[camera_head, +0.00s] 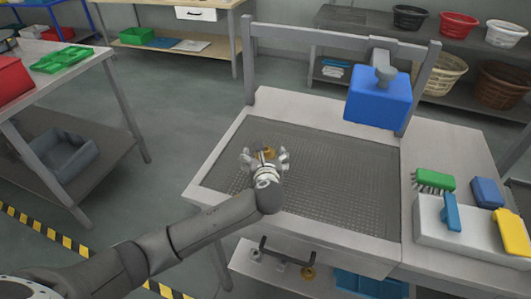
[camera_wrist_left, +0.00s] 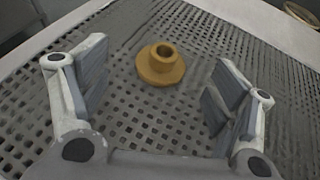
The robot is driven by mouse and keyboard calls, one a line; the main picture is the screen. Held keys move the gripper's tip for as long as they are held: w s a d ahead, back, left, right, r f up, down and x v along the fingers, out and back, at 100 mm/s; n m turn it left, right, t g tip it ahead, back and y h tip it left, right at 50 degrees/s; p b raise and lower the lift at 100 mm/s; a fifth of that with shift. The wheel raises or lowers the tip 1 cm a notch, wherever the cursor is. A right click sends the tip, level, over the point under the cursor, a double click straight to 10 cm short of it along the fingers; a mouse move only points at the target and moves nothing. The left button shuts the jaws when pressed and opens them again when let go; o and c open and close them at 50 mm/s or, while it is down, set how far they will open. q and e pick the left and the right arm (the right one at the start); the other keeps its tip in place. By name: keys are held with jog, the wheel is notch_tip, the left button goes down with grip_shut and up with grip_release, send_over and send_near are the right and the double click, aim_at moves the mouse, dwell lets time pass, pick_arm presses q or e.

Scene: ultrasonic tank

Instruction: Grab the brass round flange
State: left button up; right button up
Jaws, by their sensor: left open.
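The brass round flange (camera_wrist_left: 160,66) is a golden disc with a raised hollow collar. In the left wrist view it lies on the perforated metal tray (camera_wrist_left: 135,130), ahead of my fingertips and roughly midway between them. My left gripper (camera_wrist_left: 155,85) is open and empty, with its two grey pads apart on either side. In the head view my left gripper (camera_head: 265,158) is over the left part of the perforated tray (camera_head: 340,170), and the flange (camera_head: 268,151) shows only partly behind it. My right gripper is not in view.
A blue box-shaped head (camera_head: 379,98) hangs from the frame at the tray's back right. A green brush (camera_head: 434,180), a blue sponge (camera_head: 487,192) and a yellow item (camera_head: 511,232) are at the right. Most of the tray is clear.

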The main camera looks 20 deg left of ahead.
aim_at(266, 157)
pick_arm(q)
jog(key=x, duration=0.4)
jog(key=shift+w+d, duration=0.2)
jog(key=shift+w, duration=0.1)
jog(key=shift+w+a+f, duration=0.15)
jog(key=shift+w+f, duration=0.1)
jog(key=shift+w, duration=0.15)
jog(key=shift+c, duration=0.6)
jog(key=c, duration=1.2)
jog(key=shift+r, duration=0.1)
jog(key=shift+c, duration=0.2)
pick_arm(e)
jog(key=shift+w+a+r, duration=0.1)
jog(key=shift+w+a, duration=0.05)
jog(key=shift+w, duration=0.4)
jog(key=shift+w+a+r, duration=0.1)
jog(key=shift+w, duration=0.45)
pick_arm(q)
jog(key=shift+r, duration=0.1)
